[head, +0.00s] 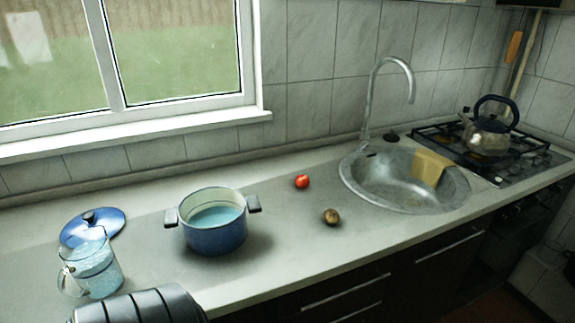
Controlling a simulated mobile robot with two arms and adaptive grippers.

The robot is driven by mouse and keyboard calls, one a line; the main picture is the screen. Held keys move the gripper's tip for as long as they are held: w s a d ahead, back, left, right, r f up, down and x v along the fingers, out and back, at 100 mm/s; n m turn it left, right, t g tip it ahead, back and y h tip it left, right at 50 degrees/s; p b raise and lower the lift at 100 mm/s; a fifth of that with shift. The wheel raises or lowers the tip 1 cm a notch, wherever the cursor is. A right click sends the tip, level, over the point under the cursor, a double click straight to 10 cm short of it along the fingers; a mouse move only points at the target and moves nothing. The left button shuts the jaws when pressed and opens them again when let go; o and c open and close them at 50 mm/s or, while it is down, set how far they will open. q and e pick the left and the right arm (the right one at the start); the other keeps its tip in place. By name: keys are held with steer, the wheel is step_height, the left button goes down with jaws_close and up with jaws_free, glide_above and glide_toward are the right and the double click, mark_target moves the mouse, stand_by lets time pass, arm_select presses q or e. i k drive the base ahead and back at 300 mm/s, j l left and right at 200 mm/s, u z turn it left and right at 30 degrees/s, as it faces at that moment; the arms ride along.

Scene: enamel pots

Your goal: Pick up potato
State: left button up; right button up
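A small brown potato (331,216) lies on the grey countertop (285,260), left of the sink and near the counter's front. Nothing touches it. A dark ribbed part of my own body shows at the bottom left, but no gripper fingers can be made out. Neither my left nor my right gripper is in view.
A blue enamel pot (216,232) holding bluish liquid stands left of the potato. A red tomato-like item (302,181) lies behind it. A glass jug (92,267) and blue lid (93,226) are far left. A sink (376,199) and a stove with a kettle (488,137) are right.

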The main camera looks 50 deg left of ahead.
mark_target(331, 217)
steer(key=u, duration=1.35)
